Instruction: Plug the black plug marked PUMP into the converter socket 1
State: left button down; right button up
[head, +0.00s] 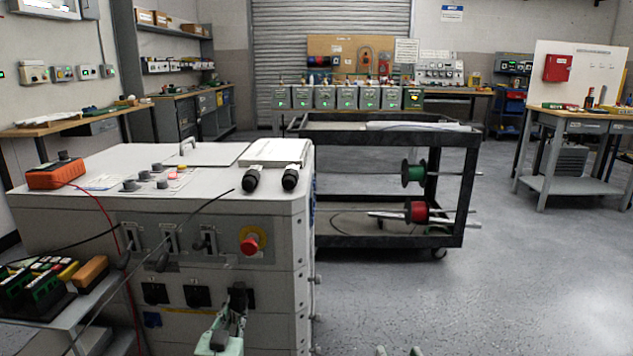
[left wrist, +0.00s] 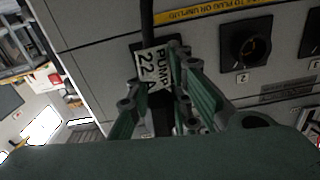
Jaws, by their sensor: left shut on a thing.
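My left gripper (head: 226,330) is shut on the black PUMP plug (head: 238,302) at the front of the white converter (head: 282,285). The plug's white label (left wrist: 153,70) reads PUMP 22 A in the left wrist view, between the green fingers (left wrist: 160,105). The plug covers the rightmost socket in the head view; whether it is seated cannot be told, and that socket's number is hidden. The neighbouring socket marked 2 (left wrist: 245,42) is empty. It also shows in the head view (head: 197,296). My right gripper's fingertips (head: 398,351) show apart at the bottom edge.
A red stop button (head: 250,245) sticks out above the sockets. Two black connectors (head: 270,179) lie on the converter top. A thin dark cable crosses its front. A side cart (head: 100,305) stands at left, a cable-reel trolley (head: 465,190) behind. The floor at right is clear.

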pick_arm(q)
jog(key=m, duration=0.7)
jog(key=c, duration=1.5)
grip_release()
jog(key=shift+c, duration=0.2)
pick_arm(e)
notch_tip(320, 180, up, 2)
jog(key=shift+s+a+t, duration=0.1)
jog(key=shift+s+t, duration=0.05)
jog(key=shift+t, duration=0.35)
pick_arm(q)
jog(key=shift+c, duration=1.4)
